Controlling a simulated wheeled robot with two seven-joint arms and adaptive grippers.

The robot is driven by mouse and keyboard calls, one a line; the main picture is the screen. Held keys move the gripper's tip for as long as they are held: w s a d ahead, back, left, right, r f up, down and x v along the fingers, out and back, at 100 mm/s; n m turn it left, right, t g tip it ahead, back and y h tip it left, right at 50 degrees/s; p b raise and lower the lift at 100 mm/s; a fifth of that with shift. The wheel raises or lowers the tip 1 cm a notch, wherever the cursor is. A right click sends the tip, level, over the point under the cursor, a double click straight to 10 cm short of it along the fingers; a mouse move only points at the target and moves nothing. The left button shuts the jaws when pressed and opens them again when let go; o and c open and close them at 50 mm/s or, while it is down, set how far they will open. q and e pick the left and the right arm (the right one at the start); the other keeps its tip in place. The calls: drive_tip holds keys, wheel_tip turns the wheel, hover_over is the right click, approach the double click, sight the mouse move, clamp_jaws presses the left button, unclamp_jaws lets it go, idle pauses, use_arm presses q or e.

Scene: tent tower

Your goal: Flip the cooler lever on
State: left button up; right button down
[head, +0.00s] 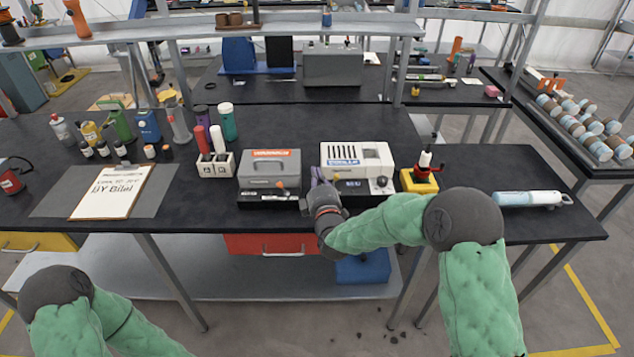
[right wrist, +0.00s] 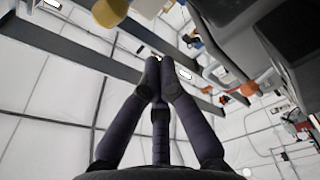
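A grey box (head: 269,169) with an orange label and a dark front base stands on the black bench, with a small orange knob (head: 281,184) on its front. A white machine (head: 357,163) with slots and a dark front panel stands to its right. The labels are too small to read, so I cannot tell which is the cooler. My right gripper (head: 318,177) is at the gap between them, near their fronts. In the right wrist view its dark fingers (right wrist: 160,78) meet at the tips with nothing visible between them. An orange knob (right wrist: 246,89) shows to their right, apart from them. My left gripper is out of view.
A yellow block with a button (head: 419,180) stands right of the white machine. A white bottle rack (head: 216,164) stands left of the grey box. A clipboard (head: 112,190) lies further left, and a pale blue tube (head: 530,198) lies at the right. A shelf (head: 220,30) spans the back.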

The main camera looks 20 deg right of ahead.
drive_tip(key=s+p, duration=0.2)
drive_tip(key=s, duration=0.8)
drive_tip(key=shift+a+f, duration=0.4)
